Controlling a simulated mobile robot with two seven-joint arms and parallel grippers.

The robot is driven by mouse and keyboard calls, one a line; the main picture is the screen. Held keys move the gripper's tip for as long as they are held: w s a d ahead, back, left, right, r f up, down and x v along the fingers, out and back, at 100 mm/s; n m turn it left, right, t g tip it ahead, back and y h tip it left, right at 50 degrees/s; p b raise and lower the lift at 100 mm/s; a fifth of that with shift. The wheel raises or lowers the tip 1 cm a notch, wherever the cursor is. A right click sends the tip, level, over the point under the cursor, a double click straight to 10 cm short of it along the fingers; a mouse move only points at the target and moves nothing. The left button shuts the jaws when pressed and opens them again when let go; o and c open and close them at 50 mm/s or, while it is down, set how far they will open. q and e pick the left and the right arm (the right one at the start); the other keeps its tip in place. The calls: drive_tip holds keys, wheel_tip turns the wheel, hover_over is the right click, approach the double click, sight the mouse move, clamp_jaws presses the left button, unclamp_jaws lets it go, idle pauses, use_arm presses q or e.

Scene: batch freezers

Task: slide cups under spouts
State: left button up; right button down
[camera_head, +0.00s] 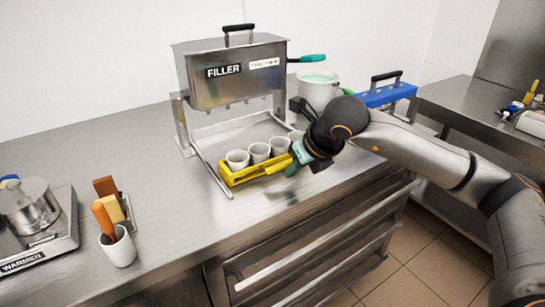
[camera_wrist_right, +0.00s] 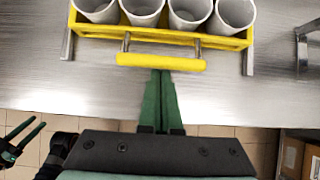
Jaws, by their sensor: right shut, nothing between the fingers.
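A yellow rack (camera_head: 232,178) holds several white cups (camera_head: 259,152) in a row. It sits at the front of the metal guide rails (camera_head: 211,175), in front of the filler (camera_head: 232,72), whose small spouts (camera_head: 240,103) are on its underside. In the right wrist view the rack's yellow handle (camera_wrist_right: 160,62) faces my right gripper (camera_wrist_right: 162,78). That gripper is shut and empty, its tips at or just under the handle; contact is unclear. The head view shows my right gripper (camera_head: 296,160) at the rack's right end. My left gripper (camera_wrist_right: 25,140) shows only in the wrist view, fingers apart.
A white tub (camera_head: 318,92) and a blue-topped item (camera_head: 387,95) stand right of the filler. A warmer with a pot (camera_head: 28,207) and a cup of spatulas (camera_head: 119,250) are at left. The counter (camera_head: 170,200) between is clear. Drawers (camera_head: 310,255) are below.

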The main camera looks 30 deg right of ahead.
sight(275, 160)
drive_tip(key=shift+w, duration=0.1)
idle(0.3)
drive_tip(key=shift+w+a+p, duration=0.2)
drive_tip(key=shift+w+p, duration=0.15)
drive_tip(key=shift+w, duration=2.35)
drive_tip(key=shift+w+a+p, duration=0.15)
drive_tip(key=shift+w+p, duration=0.2)
drive_tip(key=shift+w, duration=1.5)
drive_tip(key=shift+w+a+p, duration=0.2)
drive_tip(key=shift+w+p, duration=0.15)
drive_tip(key=shift+w, duration=1.55)
drive_tip(key=shift+w+a+p, duration=0.15)
drive_tip(key=shift+w+p, duration=0.2)
drive_tip(key=shift+w, duration=1.5)
drive_tip(key=shift+s+d, duration=0.1)
drive_tip(key=shift+s, duration=0.15)
drive_tip(key=shift+s, duration=0.4)
drive_tip(key=shift+s+r+p, duration=0.3)
drive_tip(key=shift+r+p, duration=0.05)
drive_tip(key=shift+r, duration=0.25)
drive_tip(key=shift+p+v, duration=1)
drive_tip(key=shift+v, duration=1.3)
drive_tip(key=shift+w, duration=0.1)
